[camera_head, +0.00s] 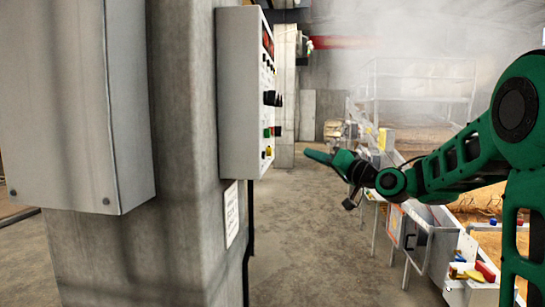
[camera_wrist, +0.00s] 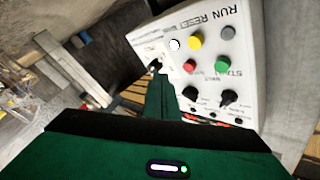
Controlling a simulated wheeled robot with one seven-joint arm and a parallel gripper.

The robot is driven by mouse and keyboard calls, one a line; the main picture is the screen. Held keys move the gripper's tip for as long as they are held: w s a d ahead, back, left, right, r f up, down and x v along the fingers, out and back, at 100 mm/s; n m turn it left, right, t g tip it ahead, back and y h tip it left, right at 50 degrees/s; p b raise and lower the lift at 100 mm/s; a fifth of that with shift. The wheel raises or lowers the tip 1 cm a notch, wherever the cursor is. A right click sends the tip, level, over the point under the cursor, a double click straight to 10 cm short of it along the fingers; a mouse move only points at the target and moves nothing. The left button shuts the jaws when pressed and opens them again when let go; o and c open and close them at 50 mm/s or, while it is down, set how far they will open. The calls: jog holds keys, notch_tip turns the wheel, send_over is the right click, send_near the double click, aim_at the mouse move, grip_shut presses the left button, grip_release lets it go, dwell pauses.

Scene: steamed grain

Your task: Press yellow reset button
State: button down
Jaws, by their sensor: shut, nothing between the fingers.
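The yellow button (camera_wrist: 195,41) is on the white control panel (camera_wrist: 245,75), under the tilted, upside-down RUN RESET lettering in the wrist view. A white button (camera_wrist: 175,44) and a grey one (camera_wrist: 227,33) flank it. A red button (camera_wrist: 190,66) and a green one (camera_wrist: 222,63) are in the neighbouring row. In the head view the panel (camera_head: 238,90) is seen nearly edge-on, with its yellow button (camera_head: 268,151) low down. My gripper (camera_head: 308,153) is shut and empty, pointing at the panel with a gap between them. Its fingers (camera_wrist: 160,80) cover part of the panel's edge.
The panel hangs on a concrete pillar (camera_head: 190,150), with a grey cabinet (camera_head: 75,100) at the left. A sorting line (camera_head: 440,250) with coloured items stands at the right. Black knobs (camera_wrist: 228,97) stick out of the panel. Bare floor (camera_head: 310,240) lies between pillar and line.

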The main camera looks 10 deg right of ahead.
jog(key=w+a, duration=0.2)
jog(key=a, duration=0.5)
jog(key=shift+w+a, duration=0.25)
jog(key=shift+a, duration=0.1)
jog(key=shift+a, duration=0.1)
dwell(1.8)
jog(key=shift+w+a, duration=0.1)
jog(key=shift+a, duration=0.2)
jog(key=shift+w+a, duration=0.15)
jog(key=shift+a, duration=0.35)
dwell(1.0)
jog(key=shift+s+d, duration=0.3)
jog(key=shift+d, duration=0.6)
jog(key=shift+d, duration=0.1)
jog(key=d, duration=0.1)
jog(key=s+d, duration=0.1)
jog(key=d, duration=0.2)
jog(key=shift+s+d, duration=0.25)
jog(key=shift+d, duration=0.05)
